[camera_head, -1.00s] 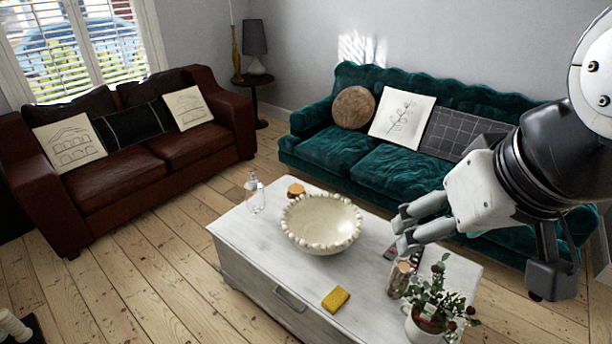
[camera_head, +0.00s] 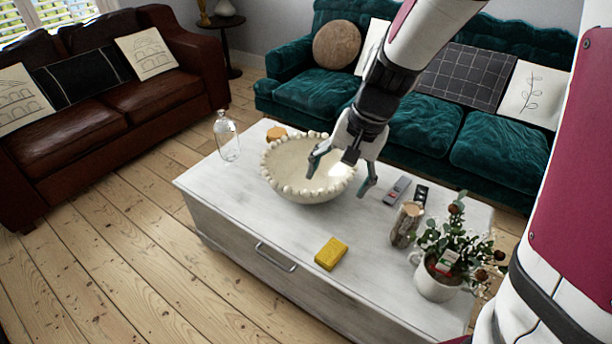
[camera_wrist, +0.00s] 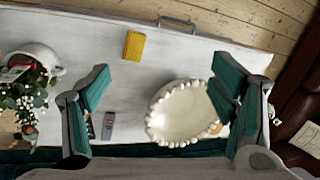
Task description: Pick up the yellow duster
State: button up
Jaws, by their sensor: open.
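The yellow duster (camera_head: 331,254) is a small folded block lying flat on the white coffee table (camera_head: 225,190), near its front edge. In the wrist view the duster (camera_wrist: 134,46) lies at the upper middle, beyond and between the spread fingers. My gripper (camera_head: 340,176) is open and empty, above the table over the right part of the cream bowl, behind the duster and apart from it. In the wrist view my gripper (camera_wrist: 160,92) has its teal-padded fingers wide apart.
The beaded bowl (camera_head: 290,165) stands behind the duster. A glass bottle (camera_head: 227,138) is at left. Remotes (camera_head: 397,190), a wood-like cylinder (camera_head: 406,226) and a potted plant (camera_head: 437,280) are at right. Bare tabletop surrounds the duster.

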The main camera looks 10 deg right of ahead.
jog(key=w+d+f+m+g+h+b, duration=0.1)
jog(key=w+f+b, duration=0.2)
jog(key=f, duration=0.5)
jog(key=w+f+m+b, duration=0.1)
jog(key=w+f+b, duration=0.2)
jog(key=f, duration=0.5)
jog(key=m+h+b, duration=0.2)
jog(key=b, duration=0.2)
send_over(331, 252)
notch_tip(331, 252, down, 12)
jog(key=f+b, duration=0.1)
jog(key=f, duration=0.1)
jog(key=f+b, duration=0.1)
jog(key=f, duration=0.2)
jog(key=f+b, duration=0.1)
jog(key=f, duration=0.1)
jog(key=shift+s+d+f, duration=0.15)
jog(key=shift+d+f, duration=0.1)
jog(key=shift+f, duration=0.05)
jog(key=shift+w+a+f+b, duration=0.1)
jog(key=shift+f+b, duration=0.55)
jog(key=shift+f, duration=0.85)
jog(key=shift+w+a+f+b, duration=0.1)
jog(key=shift+f+b, duration=0.55)
jog(key=shift+f, duration=0.8)
jog(key=c, duration=1.2)
